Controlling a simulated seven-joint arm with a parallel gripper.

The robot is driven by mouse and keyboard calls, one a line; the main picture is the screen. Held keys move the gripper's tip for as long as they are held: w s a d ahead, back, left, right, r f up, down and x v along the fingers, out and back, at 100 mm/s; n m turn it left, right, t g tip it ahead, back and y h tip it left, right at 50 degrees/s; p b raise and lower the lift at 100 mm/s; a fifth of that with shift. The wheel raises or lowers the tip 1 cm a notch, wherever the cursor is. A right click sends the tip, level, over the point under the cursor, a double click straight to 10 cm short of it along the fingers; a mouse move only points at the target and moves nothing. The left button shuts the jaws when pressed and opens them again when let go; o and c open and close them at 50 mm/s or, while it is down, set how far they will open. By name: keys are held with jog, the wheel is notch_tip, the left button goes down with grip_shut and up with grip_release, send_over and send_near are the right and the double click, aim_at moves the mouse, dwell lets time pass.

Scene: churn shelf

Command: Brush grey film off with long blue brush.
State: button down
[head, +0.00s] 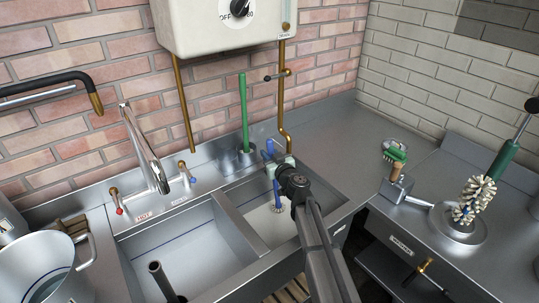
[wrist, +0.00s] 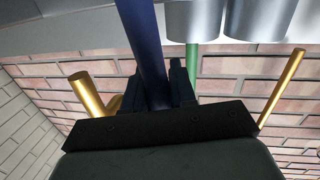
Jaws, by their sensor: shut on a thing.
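My gripper (head: 281,167) is over the right sink basin (head: 238,207) and shut on the long blue brush (head: 277,192). The brush is roughly upright, with its handle top above the jaws and its lower end down inside the basin. Its pale bristled end seems close to the basin floor; I cannot tell if it touches. In the wrist view the thick blue handle (wrist: 148,50) runs between the two dark fingers of my gripper (wrist: 152,85). No grey film can be made out clearly; my arm covers part of the basin.
A green-handled brush (head: 243,105) stands behind the sink beside a brass pipe (head: 282,95). The left basin (head: 180,255) holds an upright dark pipe. A metal bucket (head: 45,268) stands at left. The back right counter (head: 335,140) is clear.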

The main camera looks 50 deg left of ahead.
jog(key=shift+s, duration=7)
jog(key=shift+w+d, duration=0.95)
jog(key=shift+w, duration=0.2)
jog(key=shift+w+d, duration=0.9)
jog(key=shift+w, duration=0.25)
notch_tip(320, 180, up, 20)
